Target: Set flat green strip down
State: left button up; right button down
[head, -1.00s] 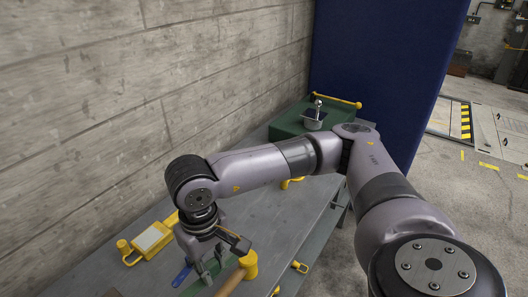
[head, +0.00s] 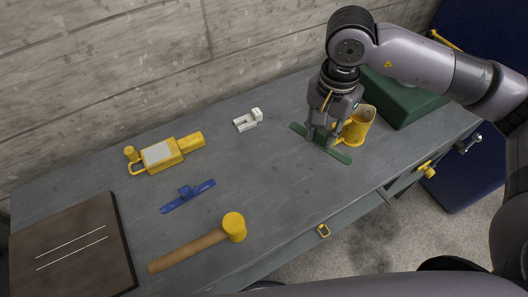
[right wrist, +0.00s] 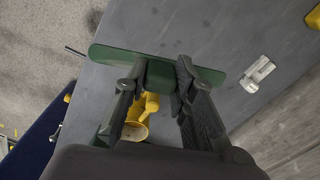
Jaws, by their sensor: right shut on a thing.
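The flat green strip (head: 321,144) has a raised block in its middle and lies across under my right gripper (head: 322,132) in the head view. My right gripper is shut on that block. In the right wrist view the strip (right wrist: 108,55) runs across just past the fingertips (right wrist: 157,78), sticking out on both sides. It is at or close above the grey bench (head: 260,185); whether it touches cannot be told. My left gripper is not in view.
A yellow mug (head: 358,126) stands close beside the strip, with a green case (head: 405,100) behind it. A white clamp-like piece (head: 247,120), blue tool (head: 188,196), yellow device (head: 165,153), mallet (head: 233,227) and brown board (head: 70,245) lie left. Bench between is clear.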

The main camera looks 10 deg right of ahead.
jog(key=w+m, duration=0.1)
jog(key=m, duration=0.2)
jog(key=w+a+r+m+b, duration=0.1)
jog(key=m, duration=0.3)
jog(key=w+a+m+b, duration=0.1)
jog(key=m, duration=0.3)
jog(key=shift+w+a+r, duration=0.1)
jog(key=shift+w+r, duration=0.05)
jog(key=shift+w, duration=0.2)
jog(key=w+r+m+b, duration=0.1)
jog(key=w+m+b, duration=0.15)
jog(key=m, duration=0.85)
jog(key=m+p, duration=0.1)
jog(key=m, duration=0.8)
send_over(289, 154)
notch_tip(289, 154, down, 14)
jog(key=shift+f, duration=0.15)
notch_tip(289, 154, down, 4)
jog(key=shift+p, duration=0.55)
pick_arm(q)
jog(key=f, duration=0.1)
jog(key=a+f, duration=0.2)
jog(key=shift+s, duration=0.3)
pick_arm(e)
jog(key=shift+f, duration=0.15)
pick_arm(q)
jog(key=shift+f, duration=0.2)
pick_arm(e)
jog(key=shift+f, duration=0.1)
